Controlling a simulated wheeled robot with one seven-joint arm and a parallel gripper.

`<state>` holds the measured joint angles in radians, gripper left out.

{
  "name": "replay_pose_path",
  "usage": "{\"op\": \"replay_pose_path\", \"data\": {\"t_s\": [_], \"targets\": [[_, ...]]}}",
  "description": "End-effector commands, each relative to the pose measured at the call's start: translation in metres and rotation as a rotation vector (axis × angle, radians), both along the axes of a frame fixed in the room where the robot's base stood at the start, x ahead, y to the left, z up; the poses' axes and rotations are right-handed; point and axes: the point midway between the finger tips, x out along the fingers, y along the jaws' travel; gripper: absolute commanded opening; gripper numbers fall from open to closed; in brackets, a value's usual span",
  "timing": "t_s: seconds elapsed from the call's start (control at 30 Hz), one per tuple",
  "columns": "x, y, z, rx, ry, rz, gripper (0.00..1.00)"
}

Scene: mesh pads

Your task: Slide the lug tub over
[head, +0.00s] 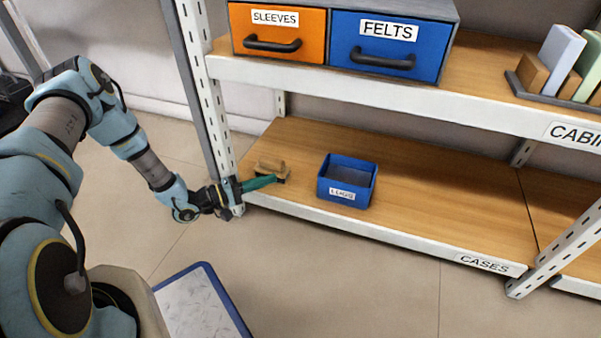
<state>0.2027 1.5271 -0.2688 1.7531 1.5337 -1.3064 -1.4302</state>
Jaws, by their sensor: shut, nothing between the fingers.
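The lug tub (343,188) is a small open blue bin with a white LUGS label on its front wall. It stands upright on the lower wooden shelf, left of the shelf's middle and near the front edge; it looks empty. My gripper (274,179) is shut and empty, with its green fingers pointing right toward the tub. It is over the left end of the same shelf, to the left of the tub, with a visible gap between them.
A small tan wooden object (270,167) sits right behind my fingers. A metal upright (206,120) stands behind my wrist. The upper shelf holds an orange SLEEVES drawer (268,30) and blue FELTS drawer (385,45). The lower shelf (445,205) is bare right of the tub.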

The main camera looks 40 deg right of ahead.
Motion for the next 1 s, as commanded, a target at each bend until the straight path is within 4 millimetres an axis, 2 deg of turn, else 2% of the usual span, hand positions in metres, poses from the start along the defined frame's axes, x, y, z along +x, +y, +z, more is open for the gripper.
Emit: {"op": "replay_pose_path", "data": {"t_s": [0.17,0.5,0.7,1.0], "targets": [[-0.007,-0.028,-0.003,-0.001,-0.002,-0.003,0.00],[-0.021,-0.095,-0.003,-0.001,-0.003,-0.002,0.00],[-0.045,-0.108,-0.003,0.001,-0.001,-0.001,0.00],[-0.054,-0.113,0.000,0.002,-0.002,0.000,0.00]]}}
